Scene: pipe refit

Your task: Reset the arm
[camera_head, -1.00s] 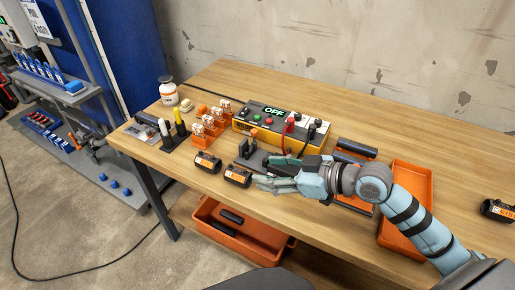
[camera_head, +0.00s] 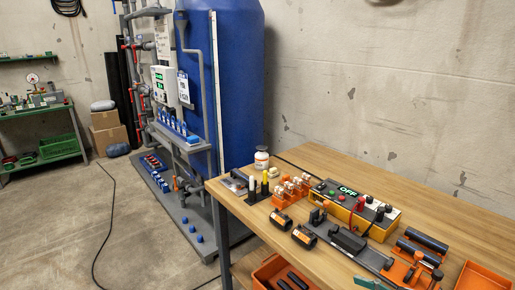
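Two pale teal tips at the bottom edge of the head view look like the fingertips of my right gripper (camera_head: 403,279). They stand well apart, with nothing held visible between them. The rest of this gripper and its arm is cut off below the picture. The tips are at the near side of the wooden workbench (camera_head: 465,227), by a dark clamp-like fixture (camera_head: 348,241). My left gripper and arm are not in view.
An orange bin (camera_head: 268,272) sits below. A blue tank (camera_head: 236,75) stands behind; open floor lies left.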

